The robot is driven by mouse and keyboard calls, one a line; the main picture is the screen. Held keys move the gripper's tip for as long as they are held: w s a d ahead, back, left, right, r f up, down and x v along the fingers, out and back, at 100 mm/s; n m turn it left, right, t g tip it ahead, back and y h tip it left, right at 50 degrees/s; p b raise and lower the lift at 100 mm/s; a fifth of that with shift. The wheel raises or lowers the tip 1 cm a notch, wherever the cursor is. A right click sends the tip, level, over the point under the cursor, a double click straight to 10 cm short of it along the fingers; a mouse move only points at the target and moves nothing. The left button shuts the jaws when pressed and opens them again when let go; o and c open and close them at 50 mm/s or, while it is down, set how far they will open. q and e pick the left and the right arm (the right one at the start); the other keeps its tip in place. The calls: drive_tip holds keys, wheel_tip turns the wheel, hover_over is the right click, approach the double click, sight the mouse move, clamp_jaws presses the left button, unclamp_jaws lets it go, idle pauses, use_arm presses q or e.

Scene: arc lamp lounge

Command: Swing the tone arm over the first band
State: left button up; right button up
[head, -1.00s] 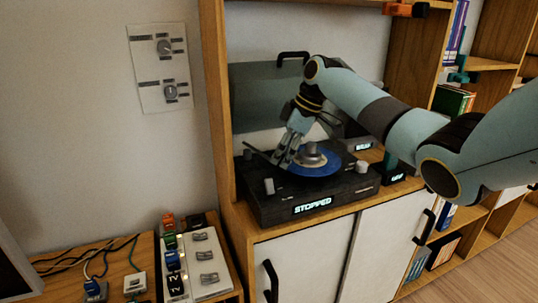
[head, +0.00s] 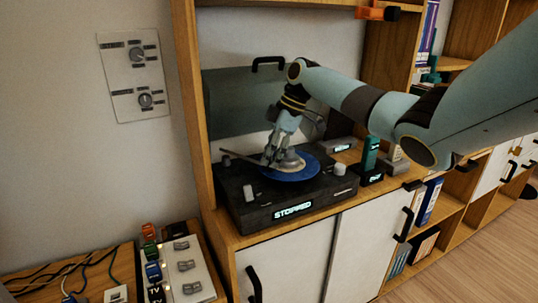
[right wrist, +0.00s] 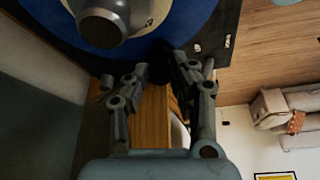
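The dark turntable (head: 300,196) sits on a wooden cabinet, its display reading STOPPED. It carries a blue record (head: 290,176) with a grey central knob, which shows large in the right wrist view (right wrist: 105,22). A thin dark rod (head: 235,156), probably the tone arm, reaches left from behind my fingers; its other end is hidden. My right gripper (head: 274,160) points down over the record's left part, covering some of the central knob. In the right wrist view its fingers (right wrist: 160,80) stand apart with no clear object held between them. My left gripper is out of view.
A raised lid (head: 235,105) stands behind the turntable. A teal block (head: 370,153) on a dark stand and a small grey labelled box are at its right. A wooden upright is close at left. A control panel (head: 168,262) with several switches lies lower left.

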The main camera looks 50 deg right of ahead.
drive_tip(key=o, duration=0.4)
drive_tip(key=shift+c, duration=0.2)
drive_tip(key=v, duration=1.2)
